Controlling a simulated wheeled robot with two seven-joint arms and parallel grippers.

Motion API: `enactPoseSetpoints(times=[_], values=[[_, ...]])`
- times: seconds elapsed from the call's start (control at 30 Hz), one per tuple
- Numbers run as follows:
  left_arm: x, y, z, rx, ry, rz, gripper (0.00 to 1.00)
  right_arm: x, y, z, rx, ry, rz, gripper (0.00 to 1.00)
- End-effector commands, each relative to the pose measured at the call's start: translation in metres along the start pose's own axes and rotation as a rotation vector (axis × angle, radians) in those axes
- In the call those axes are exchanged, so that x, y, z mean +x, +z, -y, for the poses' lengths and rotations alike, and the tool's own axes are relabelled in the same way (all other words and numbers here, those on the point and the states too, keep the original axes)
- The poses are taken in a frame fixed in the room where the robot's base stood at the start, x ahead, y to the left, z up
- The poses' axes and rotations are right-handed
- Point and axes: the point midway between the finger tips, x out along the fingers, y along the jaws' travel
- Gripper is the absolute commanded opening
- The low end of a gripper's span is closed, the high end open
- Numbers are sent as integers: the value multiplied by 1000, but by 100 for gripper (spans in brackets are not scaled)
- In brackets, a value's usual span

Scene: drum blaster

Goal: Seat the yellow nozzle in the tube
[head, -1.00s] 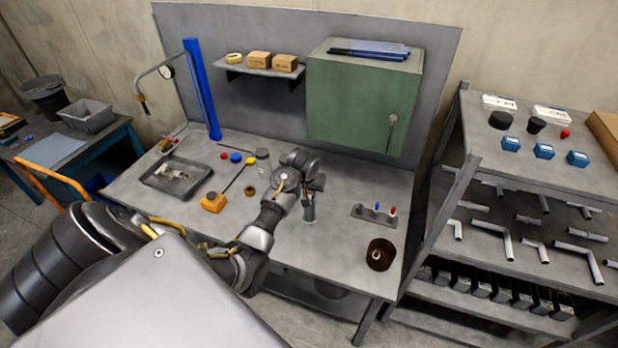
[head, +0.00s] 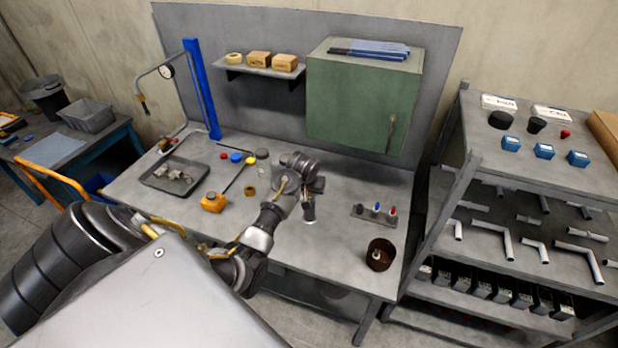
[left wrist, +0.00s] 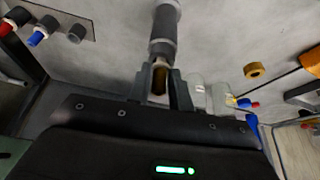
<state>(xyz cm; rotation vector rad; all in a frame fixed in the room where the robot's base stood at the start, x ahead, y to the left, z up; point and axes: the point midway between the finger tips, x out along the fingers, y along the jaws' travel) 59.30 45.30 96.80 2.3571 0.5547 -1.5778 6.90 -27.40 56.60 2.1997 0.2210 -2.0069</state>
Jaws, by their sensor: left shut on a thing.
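My left gripper (head: 309,190) is over the middle of the workbench, pointing down at a dark grey tube (head: 309,209) that stands upright there. In the left wrist view the gripper's fingers (left wrist: 159,84) are shut on a dark yellow-brown piece, which looks like the yellow nozzle (left wrist: 158,84) in shadow. The grey tube (left wrist: 163,42) lines up with this piece, its near end right at the fingertips. I cannot tell how deep the nozzle sits in the tube, since the fingers hide the joint. My right gripper is not in view.
A rack with small coloured parts (head: 358,211) and a brown cup (head: 380,242) stand to the right. A clear jar (head: 263,167), a yellow ring (head: 250,190), an orange tool (head: 213,202) and a grey tray (head: 153,184) lie to the left.

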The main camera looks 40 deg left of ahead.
Motion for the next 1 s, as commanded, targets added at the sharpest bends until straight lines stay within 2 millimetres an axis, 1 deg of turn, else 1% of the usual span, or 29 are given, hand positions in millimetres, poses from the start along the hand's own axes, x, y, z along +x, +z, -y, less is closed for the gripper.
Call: enactPoseSetpoints(times=[0.2,0.23,0.4,0.43,0.6,0.63,0.77,0.8,1.0], values=[[0,0,0,0,0,0,0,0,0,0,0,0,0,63],[0,0,0,0,0,0,22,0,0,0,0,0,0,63],[0,0,0,0,0,-1,44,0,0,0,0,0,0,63],[0,0,0,0,0,-1,46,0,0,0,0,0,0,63],[0,0,0,0,0,-1,46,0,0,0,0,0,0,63],[0,0,0,0,0,0,49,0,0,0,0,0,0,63],[0,0,0,0,0,0,66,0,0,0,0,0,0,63],[0,0,0,0,0,0,68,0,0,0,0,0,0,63],[0,0,0,0,0,0,68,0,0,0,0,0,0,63]])
